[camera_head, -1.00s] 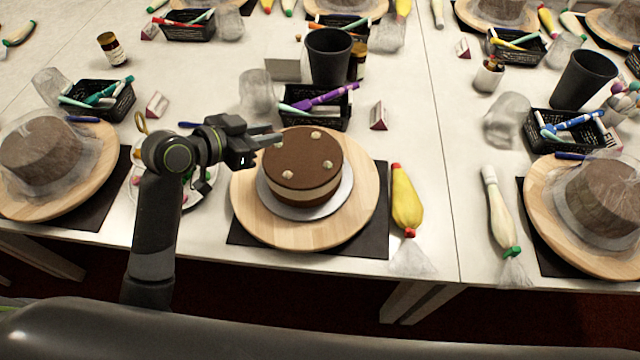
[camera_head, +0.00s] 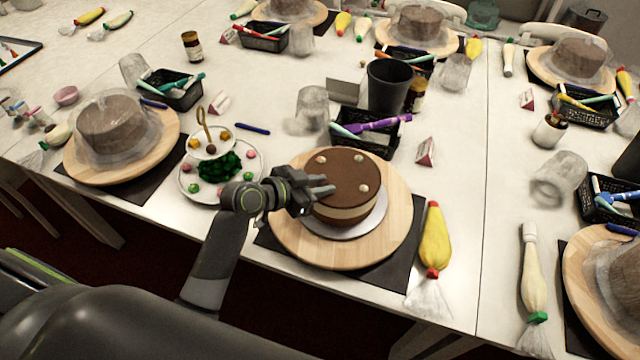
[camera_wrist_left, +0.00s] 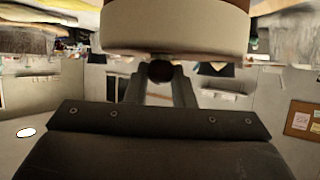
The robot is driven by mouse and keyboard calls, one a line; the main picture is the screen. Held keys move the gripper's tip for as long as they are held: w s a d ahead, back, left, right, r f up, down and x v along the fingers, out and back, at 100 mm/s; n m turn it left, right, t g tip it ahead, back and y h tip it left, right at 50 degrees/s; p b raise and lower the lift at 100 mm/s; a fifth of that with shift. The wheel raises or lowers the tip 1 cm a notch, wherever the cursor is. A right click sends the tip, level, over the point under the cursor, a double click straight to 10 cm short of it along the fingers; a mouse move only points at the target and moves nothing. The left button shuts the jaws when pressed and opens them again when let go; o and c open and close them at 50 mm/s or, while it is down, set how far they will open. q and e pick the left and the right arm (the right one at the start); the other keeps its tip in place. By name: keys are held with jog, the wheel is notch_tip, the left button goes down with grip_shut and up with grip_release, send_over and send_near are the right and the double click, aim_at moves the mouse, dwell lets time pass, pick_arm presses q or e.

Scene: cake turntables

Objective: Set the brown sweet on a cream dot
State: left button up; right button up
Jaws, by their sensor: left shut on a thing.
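The brown cake (camera_head: 350,170) with a cream band stands on a silver board (camera_head: 375,222) on a wooden turntable (camera_head: 396,235). Three pale cream dots show on its top: back left (camera_head: 321,159), back right (camera_head: 358,157) and front right (camera_head: 364,188). My left gripper (camera_head: 328,187) is at the cake's front left edge, and may hide a further dot. In the wrist view, its fingers close on a dark round sweet (camera_wrist_left: 160,71), with the cake's pale side (camera_wrist_left: 178,35) close above in the picture. My right gripper is not in view.
A tiered stand (camera_head: 185,188) with sweets and greenery is left of the cake. A black pen basket (camera_head: 385,140) and dark cup (camera_head: 388,88) stand behind it. A yellow piping bag (camera_head: 434,240) lies to the right. A covered cake (camera_head: 110,125) stands further left.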

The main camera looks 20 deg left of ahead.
pick_arm(q)
jog(key=shift+f, duration=0.25)
jog(key=o, duration=0.5)
jog(key=shift+f, duration=0.1)
jog(key=o, duration=0.4)
jog(key=shift+o, duration=0.2)
jog(key=shift+r, duration=0.2)
jog(key=b+v, duration=0.1)
jog(key=v, duration=1.1)
